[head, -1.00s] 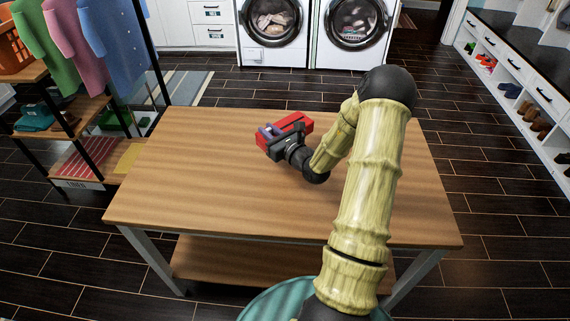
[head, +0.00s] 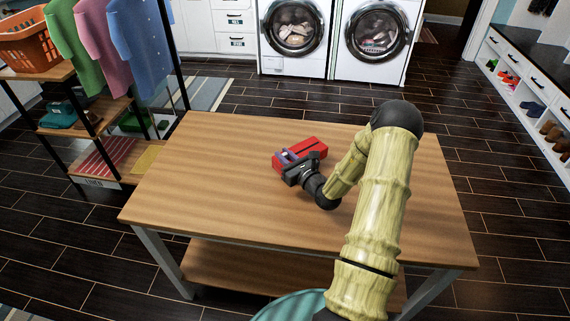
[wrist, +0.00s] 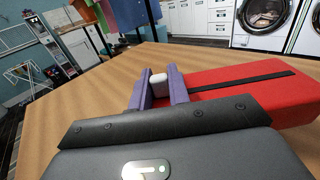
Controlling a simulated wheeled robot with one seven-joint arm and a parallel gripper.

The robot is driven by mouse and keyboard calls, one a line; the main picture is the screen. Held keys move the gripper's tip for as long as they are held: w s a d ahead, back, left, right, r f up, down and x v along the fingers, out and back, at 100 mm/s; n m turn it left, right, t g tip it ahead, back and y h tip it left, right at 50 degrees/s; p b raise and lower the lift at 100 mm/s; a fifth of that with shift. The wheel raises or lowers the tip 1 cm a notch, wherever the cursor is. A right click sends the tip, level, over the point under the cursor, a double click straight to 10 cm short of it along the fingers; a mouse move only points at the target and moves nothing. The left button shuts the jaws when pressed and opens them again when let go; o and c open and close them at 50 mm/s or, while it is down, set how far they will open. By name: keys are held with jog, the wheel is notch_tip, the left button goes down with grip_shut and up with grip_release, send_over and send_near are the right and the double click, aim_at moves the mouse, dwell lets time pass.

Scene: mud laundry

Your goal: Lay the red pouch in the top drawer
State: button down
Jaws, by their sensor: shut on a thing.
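The red pouch (head: 312,147) is a red block-like case with a dark strip along its top. It is over the wooden table, and I cannot tell whether it touches the top. My gripper (head: 285,158) is shut on its left end. In the wrist view the pouch (wrist: 240,88) extends right from the purple fingers (wrist: 159,88), with a small white piece between them. A white drawer unit (head: 236,30) stands left of the washers, its drawers shut; its top is cut off in the head view. The drawers also show in the wrist view (wrist: 218,16).
The wooden table (head: 215,200) is otherwise clear. Two front-loading machines (head: 293,32) (head: 372,35) stand behind it across open dark floor. A clothes rack with shelves (head: 100,150) and an orange basket (head: 28,48) is at left. A shoe bench (head: 525,95) runs along the right.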

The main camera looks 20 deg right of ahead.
jog(key=shift+f, duration=1.7)
jog(key=shift+f, duration=0.2)
jog(key=c, duration=1.3)
grip_release()
jog(key=shift+c, duration=0.2)
jog(key=shift+s+r, duration=0.1)
jog(key=shift+r, duration=0.05)
jog(key=s, duration=0.4)
jog(key=s+d, duration=0.1)
jog(key=s, duration=0.2)
jog(key=s+d+b, duration=0.1)
jog(key=s, duration=0.3)
jog(key=shift+s+d, duration=0.1)
jog(key=shift+s, duration=0.25)
